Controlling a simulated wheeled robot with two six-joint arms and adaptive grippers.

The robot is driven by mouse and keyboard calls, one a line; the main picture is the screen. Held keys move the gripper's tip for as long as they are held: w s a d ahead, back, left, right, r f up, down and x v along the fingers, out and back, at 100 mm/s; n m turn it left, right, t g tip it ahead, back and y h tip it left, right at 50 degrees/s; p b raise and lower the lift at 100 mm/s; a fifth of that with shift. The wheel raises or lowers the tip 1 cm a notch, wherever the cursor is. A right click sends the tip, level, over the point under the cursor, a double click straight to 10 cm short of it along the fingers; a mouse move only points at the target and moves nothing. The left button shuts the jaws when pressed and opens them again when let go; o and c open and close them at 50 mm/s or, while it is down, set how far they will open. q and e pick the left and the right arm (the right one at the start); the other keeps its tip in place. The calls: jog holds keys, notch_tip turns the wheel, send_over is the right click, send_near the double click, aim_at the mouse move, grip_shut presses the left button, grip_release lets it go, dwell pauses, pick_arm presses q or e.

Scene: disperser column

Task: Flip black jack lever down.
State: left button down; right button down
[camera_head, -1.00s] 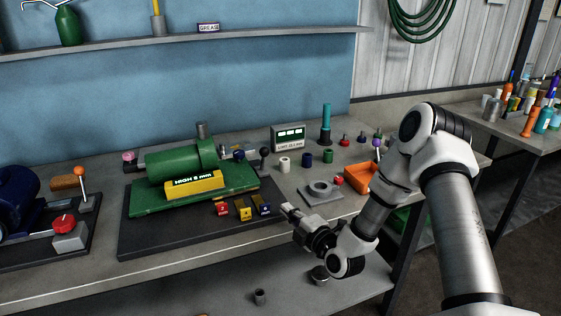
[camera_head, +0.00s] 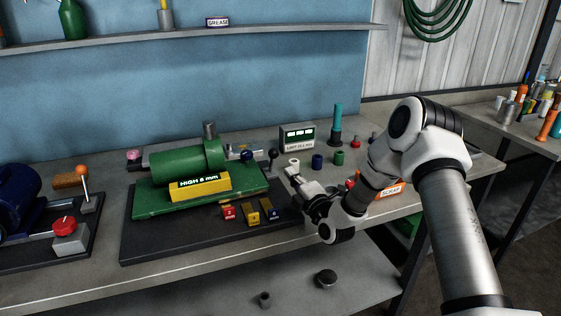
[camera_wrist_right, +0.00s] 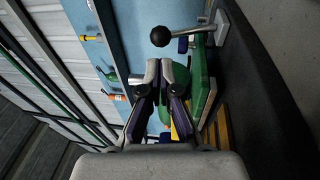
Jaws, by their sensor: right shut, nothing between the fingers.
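The black jack lever (camera_head: 273,154) has a round black ball knob and stands up at the right end of the green machine (camera_head: 185,160). In the right wrist view, which is turned sideways, its black knob (camera_wrist_right: 160,36) and metal rod run to a pale base at the upper right. My right gripper (camera_head: 292,172) is just right of the lever in the head view, apart from it as far as I can see. Its fingertips (camera_wrist_right: 159,70) are together, empty, and close to the knob in the wrist view. My left gripper is not in view.
A yellow block marked HIGH 8 mm (camera_head: 200,186) lies on the machine's green base. Small red, yellow and blue blocks (camera_head: 252,212) sit in front on the dark mat (camera_head: 150,235). A display box (camera_head: 297,138) and small cylinders stand behind my gripper. An orange bin (camera_head: 391,190) is right.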

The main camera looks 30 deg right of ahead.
aim_at(276, 156)
jog(key=w, duration=0.4)
jog(key=w+p, duration=0.1)
jog(key=w, duration=0.1)
jog(key=shift+w+d+r, duration=0.3)
jog(key=shift+r, duration=0.1)
